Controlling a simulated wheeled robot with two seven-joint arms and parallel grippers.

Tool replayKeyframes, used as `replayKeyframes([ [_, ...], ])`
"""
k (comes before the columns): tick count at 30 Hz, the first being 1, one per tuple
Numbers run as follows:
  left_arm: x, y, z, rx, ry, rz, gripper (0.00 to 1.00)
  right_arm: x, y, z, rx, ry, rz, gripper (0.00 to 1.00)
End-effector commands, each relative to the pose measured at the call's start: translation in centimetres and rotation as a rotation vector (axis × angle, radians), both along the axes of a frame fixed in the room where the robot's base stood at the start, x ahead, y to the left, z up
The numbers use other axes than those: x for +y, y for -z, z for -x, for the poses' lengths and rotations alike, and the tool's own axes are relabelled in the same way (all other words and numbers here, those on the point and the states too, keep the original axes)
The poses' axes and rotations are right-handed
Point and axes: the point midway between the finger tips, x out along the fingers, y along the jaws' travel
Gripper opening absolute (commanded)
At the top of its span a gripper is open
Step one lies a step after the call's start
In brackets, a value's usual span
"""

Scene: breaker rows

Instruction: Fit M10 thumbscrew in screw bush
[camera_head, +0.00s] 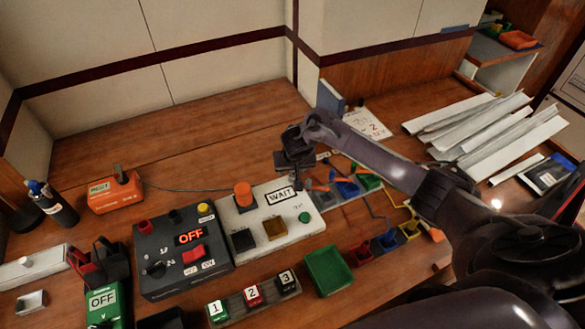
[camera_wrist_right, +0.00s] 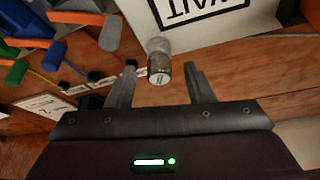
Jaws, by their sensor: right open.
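My right gripper (camera_head: 291,165) is over the back right corner of the white WAIT panel (camera_head: 262,228). In the right wrist view its two fingers (camera_wrist_right: 160,68) are apart. A small grey metal cylinder (camera_wrist_right: 159,58) with a pale end shows between and just beyond the fingertips, beside the panel's edge. It looks like the thumbscrew, but I cannot tell for sure, nor whether a finger touches it. In the head view it is not made out behind the gripper. I cannot make out the screw bush. My left gripper is not in view.
A dark OFF box (camera_head: 180,250) and an orange box (camera_head: 115,192) stand to the left. Numbered buttons (camera_head: 252,296) are in front. White strips (camera_head: 490,130) lie at the right.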

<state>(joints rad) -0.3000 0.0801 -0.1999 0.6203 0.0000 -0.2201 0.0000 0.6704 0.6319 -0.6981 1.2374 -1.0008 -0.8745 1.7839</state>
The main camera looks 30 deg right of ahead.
Motion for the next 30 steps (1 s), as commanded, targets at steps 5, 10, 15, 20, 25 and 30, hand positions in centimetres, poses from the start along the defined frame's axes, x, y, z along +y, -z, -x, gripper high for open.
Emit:
replayKeyframes([
  [5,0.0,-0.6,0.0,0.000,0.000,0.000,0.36,0.3,-2.1,0.7,-0.002,-0.001,-0.002,0.47],
  [10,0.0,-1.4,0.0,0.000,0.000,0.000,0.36,0.7,-4.9,1.8,-0.002,-0.002,-0.001,0.47],
  [15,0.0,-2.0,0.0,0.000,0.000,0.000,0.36,0.9,-6.7,2.6,0.000,0.000,-0.001,0.47],
  [20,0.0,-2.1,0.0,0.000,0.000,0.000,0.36,0.9,-7.1,2.8,-0.001,0.000,0.000,0.47],
  [25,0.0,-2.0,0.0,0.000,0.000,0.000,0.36,0.9,-7.1,2.8,-0.001,0.000,0.000,0.47],
  [30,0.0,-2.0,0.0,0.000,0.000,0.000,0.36,0.9,-7.1,2.8,-0.001,0.000,0.000,0.47],
])
